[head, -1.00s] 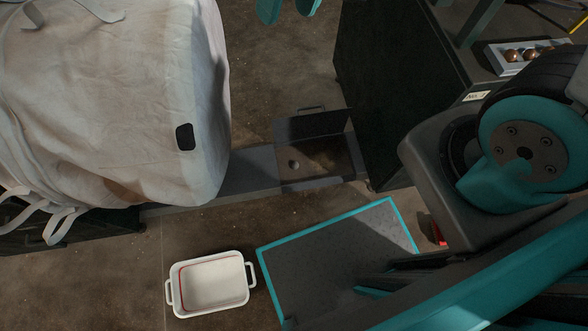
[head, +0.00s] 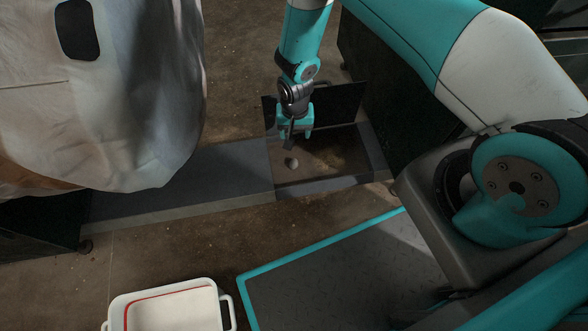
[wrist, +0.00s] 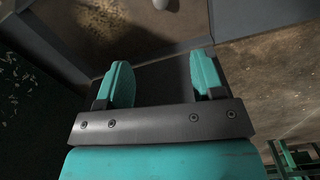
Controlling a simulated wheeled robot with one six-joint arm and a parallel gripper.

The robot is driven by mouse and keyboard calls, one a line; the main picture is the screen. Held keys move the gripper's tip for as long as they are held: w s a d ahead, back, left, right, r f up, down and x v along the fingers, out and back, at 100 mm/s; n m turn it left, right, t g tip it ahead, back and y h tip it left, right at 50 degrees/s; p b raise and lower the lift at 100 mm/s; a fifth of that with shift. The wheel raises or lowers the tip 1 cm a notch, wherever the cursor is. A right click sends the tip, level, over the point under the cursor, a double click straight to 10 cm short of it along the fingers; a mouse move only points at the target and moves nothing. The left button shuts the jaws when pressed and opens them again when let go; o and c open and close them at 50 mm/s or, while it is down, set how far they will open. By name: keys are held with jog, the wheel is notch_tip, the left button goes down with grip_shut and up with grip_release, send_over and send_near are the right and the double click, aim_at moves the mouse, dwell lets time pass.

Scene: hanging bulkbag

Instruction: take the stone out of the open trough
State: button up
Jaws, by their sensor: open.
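The stone (head: 292,163) is small, pale and rounded. It lies inside the open trough (head: 325,186), near its left end, on a brown floor. In the wrist view the stone (wrist: 163,3) shows at the top edge, partly cut off. My gripper (head: 295,132) is above the back part of the trough, behind the stone in the head view. Its teal fingers stand apart with nothing between them, as the wrist view (wrist: 163,82) also shows. The gripper and the stone are apart. The trough's raised dark lid (head: 345,103) stands behind it.
A large white bulk bag (head: 150,110) hangs at the left. A white dish with a red line (head: 175,312) stands on the floor in front. A grey, teal-edged plate (head: 320,270) lies at the front. A dark cabinet (head: 395,95) stands right of the trough.

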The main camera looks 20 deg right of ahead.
jog(key=b, duration=0.7)
send_over(294, 162)
jog(key=f, duration=1.1)
jog(key=shift+w+d+f, duration=0.3)
jog(key=shift+f, duration=0.1)
jog(key=f+b, duration=0.2)
jog(key=f, duration=0.1)
jog(key=f+b, duration=0.2)
jog(key=shift+s+a+f, duration=0.15)
jog(key=shift+s+a, duration=0.05)
jog(key=shift+a, duration=0.1)
jog(key=shift+c, duration=0.3)
jog(key=c, duration=0.9)
